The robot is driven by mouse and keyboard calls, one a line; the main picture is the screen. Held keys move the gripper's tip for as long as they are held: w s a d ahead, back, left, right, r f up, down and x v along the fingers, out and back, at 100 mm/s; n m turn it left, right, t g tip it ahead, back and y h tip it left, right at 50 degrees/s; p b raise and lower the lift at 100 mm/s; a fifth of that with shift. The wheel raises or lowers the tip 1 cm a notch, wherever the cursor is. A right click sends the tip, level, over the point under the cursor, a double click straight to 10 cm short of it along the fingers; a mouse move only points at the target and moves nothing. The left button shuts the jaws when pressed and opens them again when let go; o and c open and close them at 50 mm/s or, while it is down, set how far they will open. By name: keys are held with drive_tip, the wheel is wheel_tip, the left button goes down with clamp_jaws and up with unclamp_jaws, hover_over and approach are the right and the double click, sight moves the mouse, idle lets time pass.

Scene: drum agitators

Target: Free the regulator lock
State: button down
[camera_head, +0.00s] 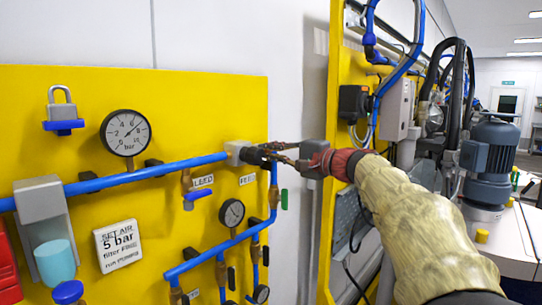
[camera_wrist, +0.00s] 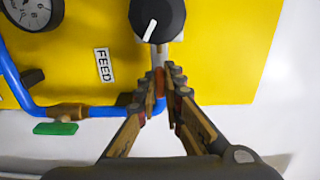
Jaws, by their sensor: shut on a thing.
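The regulator (camera_head: 238,152) is a pale block at the right end of the upper blue pipe. Its black knob (camera_wrist: 157,18), with a white pointer line, shows at the top of the wrist view. A thin reddish-brown piece (camera_wrist: 159,78) lies below the knob, between my fingers; whether it is the regulator lock I cannot tell. My gripper (camera_wrist: 166,82) is shut on this piece, its fingers converging just below the knob. In the head view my gripper (camera_head: 272,151) reaches in from the right, and its tips hide part of the knob.
A yellow panel (camera_head: 95,85) carries a pressure gauge (camera_head: 126,133), a grey padlock (camera_head: 61,110) with a blue base, and a "SET AIR 5 bar" sign (camera_head: 118,244). A green valve handle (camera_wrist: 55,128) sits below the FEED label (camera_wrist: 104,65). A yellow post (camera_head: 340,130) stands close right of the panel.

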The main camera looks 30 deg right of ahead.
drive_tip(key=shift+f, duration=0.1)
drive_tip(key=c, duration=1.9)
unclamp_jaws()
drive_tip(key=v, duration=1.2)
